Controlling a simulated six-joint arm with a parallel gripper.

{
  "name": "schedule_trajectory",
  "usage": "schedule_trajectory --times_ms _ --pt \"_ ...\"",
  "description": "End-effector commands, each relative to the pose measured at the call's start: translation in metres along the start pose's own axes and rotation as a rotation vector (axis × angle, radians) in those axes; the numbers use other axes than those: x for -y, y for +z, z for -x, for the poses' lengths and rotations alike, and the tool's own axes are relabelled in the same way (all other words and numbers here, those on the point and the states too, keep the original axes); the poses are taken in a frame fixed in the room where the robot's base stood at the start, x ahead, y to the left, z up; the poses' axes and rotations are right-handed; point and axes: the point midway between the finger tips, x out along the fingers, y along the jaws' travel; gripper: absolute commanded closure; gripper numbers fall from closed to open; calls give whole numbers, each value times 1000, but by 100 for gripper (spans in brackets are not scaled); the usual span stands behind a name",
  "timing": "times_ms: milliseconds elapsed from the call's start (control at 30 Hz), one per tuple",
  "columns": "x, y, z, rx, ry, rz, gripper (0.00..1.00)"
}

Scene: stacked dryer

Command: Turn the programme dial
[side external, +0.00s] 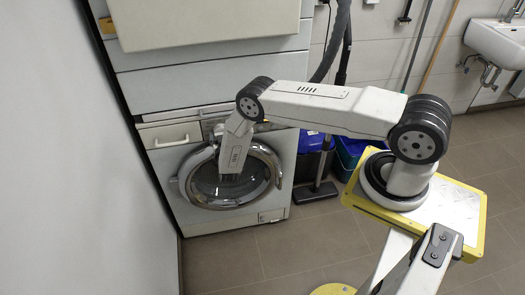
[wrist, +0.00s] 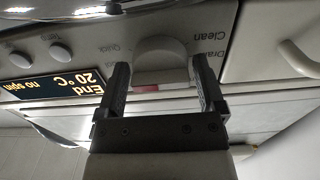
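The programme dial (wrist: 160,58) is a pale grey knob on the washing machine's control panel, in the upper middle of the wrist view. A small red mark shows at its lower edge. Upside-down labels such as "Clean", "Drain" and "Quick" surround it. My gripper (wrist: 160,64) is open, with one dark finger on each side of the dial and a visible gap on both sides. I cannot tell how deep the fingertips reach along the knob.
A lit display (wrist: 55,85) reads "End", "20 °C" and "no spin", upside down. Round buttons (wrist: 61,52) sit beside it. A drawer handle (wrist: 298,58) lies to the right. The round door (side external: 265,180) is below my wrist. The stacked unit (side external: 205,75) rises above the panel.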

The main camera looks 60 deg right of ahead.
Motion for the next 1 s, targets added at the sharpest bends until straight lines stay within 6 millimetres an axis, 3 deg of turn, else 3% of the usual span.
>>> schedule_trajectory --times_ms 33,200,633,1000 --pt "0 0 0 0 0 0 32" --pt "0 0 0 0 0 0 82" --pt "0 0 0 1 -1 69 82" --pt "-1 0 0 1 -1 322 82"
